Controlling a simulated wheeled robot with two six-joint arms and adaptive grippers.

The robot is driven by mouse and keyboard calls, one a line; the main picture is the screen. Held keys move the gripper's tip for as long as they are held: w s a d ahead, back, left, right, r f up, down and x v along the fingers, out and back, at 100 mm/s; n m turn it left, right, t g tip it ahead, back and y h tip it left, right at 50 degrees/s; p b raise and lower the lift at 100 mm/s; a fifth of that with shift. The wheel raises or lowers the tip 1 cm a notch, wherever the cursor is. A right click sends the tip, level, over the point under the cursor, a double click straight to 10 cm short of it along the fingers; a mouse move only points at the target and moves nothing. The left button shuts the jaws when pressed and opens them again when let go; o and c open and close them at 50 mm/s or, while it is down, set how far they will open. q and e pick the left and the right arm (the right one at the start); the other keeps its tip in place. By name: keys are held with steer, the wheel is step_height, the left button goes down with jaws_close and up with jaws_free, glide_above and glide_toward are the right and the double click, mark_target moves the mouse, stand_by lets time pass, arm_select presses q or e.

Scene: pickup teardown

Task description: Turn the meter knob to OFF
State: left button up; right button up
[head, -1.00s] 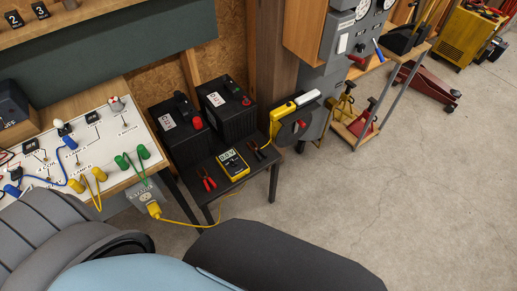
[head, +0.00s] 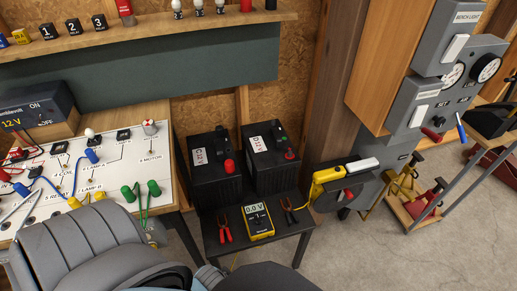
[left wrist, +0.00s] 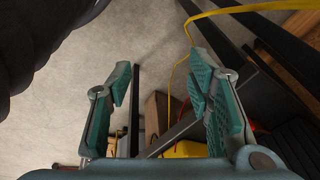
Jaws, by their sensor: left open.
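The yellow meter (head: 257,221) lies on the small black table, to the front of two black batteries. Its lit display reads about 0.0 V. A dark knob (head: 258,220) sits on its face below the display; its pointer is too small to read. My left gripper (left wrist: 160,72) shows in the left wrist view with its two teal-padded fingers spread and nothing between them. It points past dark table legs and a yellow cord. A yellow patch (left wrist: 186,150) near the bottom there is partly hidden, and I cannot tell what it is. My right gripper is not in view.
A white wiring board (head: 105,165) is at left. A yellow clamp tool (head: 328,180) is at right. My grey arm fills the lower left.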

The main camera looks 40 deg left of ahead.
arm_select(q)
steer(key=w+d+r+m+b, duration=0.1)
steer(key=w+r+b, duration=0.2)
steer(key=r, duration=0.2)
steer(key=w+d+r+b, duration=0.1)
steer(key=w+r+b, duration=0.2)
steer(key=r, duration=0.3)
steer(key=m+g+h, duration=0.1)
steer(key=m+g, duration=0.1)
steer(key=m, duration=0.3)
glide_toward(259, 218)
step_height(259, 218, down, 8)
steer(key=b, duration=0.7)
steer(key=shift+w+f, duration=0.15)
steer(key=shift+f, duration=0.45)
